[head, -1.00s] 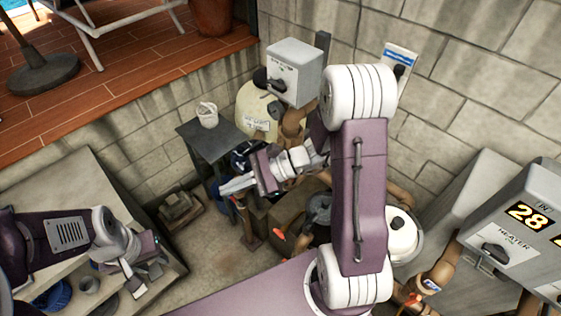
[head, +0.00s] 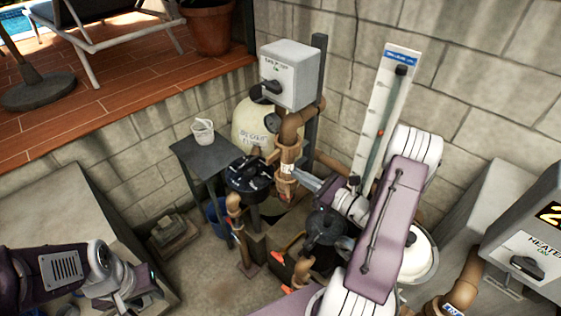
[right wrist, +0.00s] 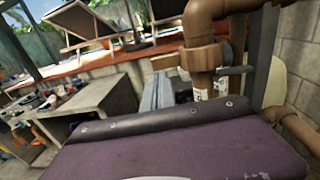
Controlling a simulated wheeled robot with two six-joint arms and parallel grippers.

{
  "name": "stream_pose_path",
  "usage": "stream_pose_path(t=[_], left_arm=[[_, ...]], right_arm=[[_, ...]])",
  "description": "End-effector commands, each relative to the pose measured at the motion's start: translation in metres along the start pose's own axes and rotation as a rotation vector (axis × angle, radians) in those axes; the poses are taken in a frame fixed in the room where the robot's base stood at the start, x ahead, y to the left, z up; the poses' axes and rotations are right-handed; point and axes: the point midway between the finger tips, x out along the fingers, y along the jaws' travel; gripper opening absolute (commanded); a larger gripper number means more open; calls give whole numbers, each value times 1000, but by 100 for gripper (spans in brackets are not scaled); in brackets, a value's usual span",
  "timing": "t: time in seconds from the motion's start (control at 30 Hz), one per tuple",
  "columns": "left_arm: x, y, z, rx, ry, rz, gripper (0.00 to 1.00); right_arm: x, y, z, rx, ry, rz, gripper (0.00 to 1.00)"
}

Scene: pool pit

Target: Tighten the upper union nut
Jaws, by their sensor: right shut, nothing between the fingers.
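The upper union nut (head: 286,156) is a brown collar with a protruding lug, around the vertical brown pipe below the elbow. In the right wrist view the nut (right wrist: 203,57) sits above a white label on the pipe. A second brown collar (head: 288,187) is lower on the same pipe. My right gripper (head: 302,177) is shut and empty, its tips close to the pipe between the two collars; I cannot tell whether they touch it. In the right wrist view its grey fingers (right wrist: 160,92) lie left of the pipe. My left gripper (head: 130,292) is far off at the lower left.
A grey control box (head: 290,72) hangs above the pipe. A heater cabinet (head: 530,240) is at right. A flow gauge panel (head: 385,115) is on the wall.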

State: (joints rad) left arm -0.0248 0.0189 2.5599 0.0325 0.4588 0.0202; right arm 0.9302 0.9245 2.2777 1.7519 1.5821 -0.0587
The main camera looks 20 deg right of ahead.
Motion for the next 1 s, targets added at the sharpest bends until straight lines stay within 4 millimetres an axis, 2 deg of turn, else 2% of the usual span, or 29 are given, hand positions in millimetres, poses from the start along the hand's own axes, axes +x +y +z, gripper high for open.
stream_pose_path(t=[0.03, 0.2, 0.4, 1.0], left_arm=[[-8, 0, -1, 0, 0, 0, 35], [-21, 0, -2, 0, 0, 0, 35], [-31, 1, -3, 0, 0, 0, 35], [-28, 1, -3, 0, 0, 0, 35]], right_arm=[[12, 2, 4, 0, 0, 7, 0], [47, 2, 4, -1, 1, 6, 0], [71, 1, 2, -1, 1, 2, 0], [80, 2, -1, -1, 0, 1, 0]])
